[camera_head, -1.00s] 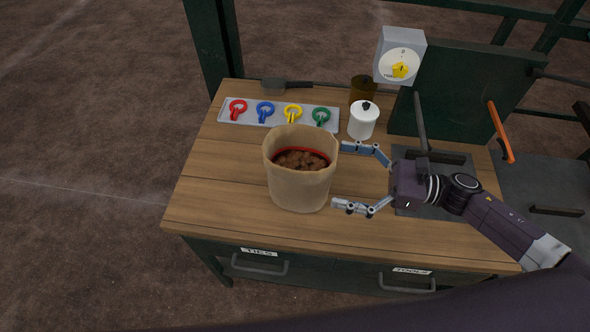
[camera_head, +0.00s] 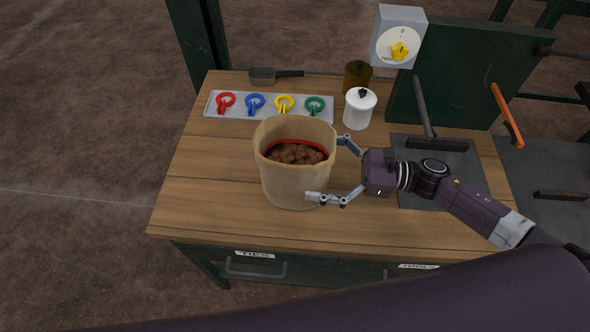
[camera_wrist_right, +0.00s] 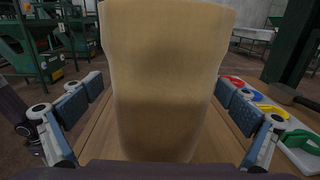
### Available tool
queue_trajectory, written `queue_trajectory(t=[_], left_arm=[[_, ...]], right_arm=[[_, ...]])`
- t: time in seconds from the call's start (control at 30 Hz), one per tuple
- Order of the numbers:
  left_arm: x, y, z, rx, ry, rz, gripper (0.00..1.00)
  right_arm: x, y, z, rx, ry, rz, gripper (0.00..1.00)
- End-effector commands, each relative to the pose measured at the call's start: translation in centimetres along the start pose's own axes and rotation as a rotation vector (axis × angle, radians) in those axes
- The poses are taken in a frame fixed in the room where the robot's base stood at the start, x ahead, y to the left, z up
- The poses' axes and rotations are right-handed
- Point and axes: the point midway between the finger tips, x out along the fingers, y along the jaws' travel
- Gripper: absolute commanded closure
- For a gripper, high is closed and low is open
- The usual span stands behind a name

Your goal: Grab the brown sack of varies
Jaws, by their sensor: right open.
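The brown sack (camera_head: 293,183) stands upright and open on the wooden table, filled with round brown pieces below a red band inside its rim. My right gripper (camera_head: 330,170) is open at the sack's right side. One finger is at its near right side, and the other is partly hidden behind its far right side. In the right wrist view the sack (camera_wrist_right: 168,85) fills the middle between the two spread finger pads, with a gap showing on each side lower down. My left gripper is not in view.
A grey tray (camera_head: 237,114) with red, blue, yellow and green ties lies behind the sack. A white lidded jar (camera_head: 359,110), a brown jar (camera_head: 357,76), a scoop (camera_head: 264,76) and a dial scale (camera_head: 398,38) stand at the back. The table's front left is clear.

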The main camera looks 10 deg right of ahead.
Motion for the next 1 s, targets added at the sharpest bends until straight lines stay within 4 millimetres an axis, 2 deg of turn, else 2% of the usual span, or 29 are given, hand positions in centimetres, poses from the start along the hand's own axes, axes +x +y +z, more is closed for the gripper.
queue_trajectory(t=[0.03, 0.2, 0.33, 0.53, 1.0], left_arm=[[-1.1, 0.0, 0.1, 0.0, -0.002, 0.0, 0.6], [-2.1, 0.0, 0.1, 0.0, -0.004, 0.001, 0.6], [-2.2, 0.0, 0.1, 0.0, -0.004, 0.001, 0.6], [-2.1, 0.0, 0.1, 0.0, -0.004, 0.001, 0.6], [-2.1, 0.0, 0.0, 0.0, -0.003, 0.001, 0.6]], right_arm=[[0.9, -0.1, 0.7, -0.001, -0.004, 0.0, 0.0], [3.3, -0.2, 0.4, 0.002, -0.003, 0.0, 0.0], [3.9, -0.2, 0.1, 0.0, -0.001, 0.0, 0.0], [3.9, -0.2, 0.0, 0.001, 0.0, 0.0, 0.0], [3.9, -0.2, 0.0, 0.001, 0.0, 0.0, 0.52]])
